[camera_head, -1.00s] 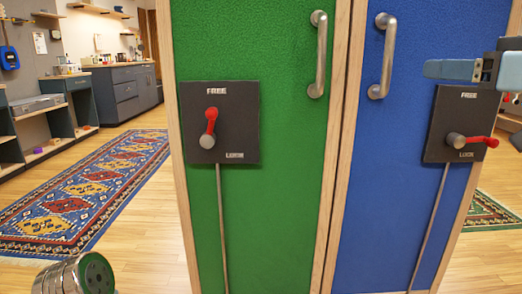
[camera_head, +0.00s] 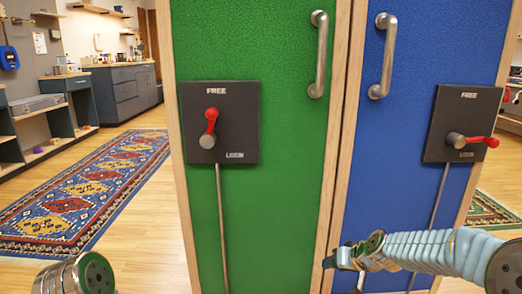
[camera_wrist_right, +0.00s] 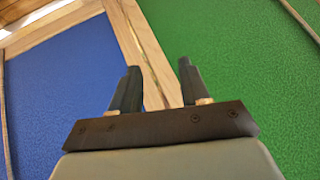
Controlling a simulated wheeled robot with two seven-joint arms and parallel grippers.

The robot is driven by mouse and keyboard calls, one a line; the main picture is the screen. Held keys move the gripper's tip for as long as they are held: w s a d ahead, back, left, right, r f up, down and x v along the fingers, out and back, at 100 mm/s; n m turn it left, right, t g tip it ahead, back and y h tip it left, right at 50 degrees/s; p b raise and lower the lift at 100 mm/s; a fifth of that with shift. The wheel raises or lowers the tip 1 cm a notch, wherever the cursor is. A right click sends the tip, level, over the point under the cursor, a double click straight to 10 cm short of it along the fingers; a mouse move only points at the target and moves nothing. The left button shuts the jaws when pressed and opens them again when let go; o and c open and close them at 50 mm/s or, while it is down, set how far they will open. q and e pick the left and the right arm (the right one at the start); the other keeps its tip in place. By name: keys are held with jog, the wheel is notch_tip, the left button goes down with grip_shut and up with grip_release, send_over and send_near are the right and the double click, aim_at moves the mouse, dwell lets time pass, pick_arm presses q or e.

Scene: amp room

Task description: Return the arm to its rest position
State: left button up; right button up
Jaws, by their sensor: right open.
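My right arm (camera_head: 430,250) reaches in from the lower right in the head view, low in front of the blue door (camera_head: 420,95). My right gripper (camera_head: 338,258) is at its left end, near the wooden strip between the doors. In the right wrist view the right gripper (camera_wrist_right: 157,85) has its two dark fingers apart with nothing between them. The wooden frame and the green door (camera_wrist_right: 230,60) show beyond them. At the lower left of the head view is a round metal part of mine; my left gripper does not show.
The green door carries a black plate (camera_head: 220,122) with a red lever pointing up to FREE. The blue door's plate (camera_head: 463,123) has its red lever pointing right. Two metal handles (camera_head: 318,55) (camera_head: 383,56) stand out from the doors. A patterned rug (camera_head: 85,190) lies at left.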

jog(key=s+a+f+m+g, duration=0.1)
jog(key=s+a+f+g, duration=0.2)
jog(key=s+f, duration=0.85)
jog(key=s+a+f+g, duration=0.25)
jog(key=s+f, duration=0.55)
jog(key=f, duration=0.6)
jog(key=s+a+f, duration=0.3)
jog(key=s, duration=0.5)
notch_tip(320, 180, up, 14)
jog(key=s+a+p, duration=0.1)
jog(key=s+p, duration=0.1)
jog(key=p, duration=1.2)
jog(key=shift+g+y, duration=0.3)
jog(key=shift+g, duration=0.15)
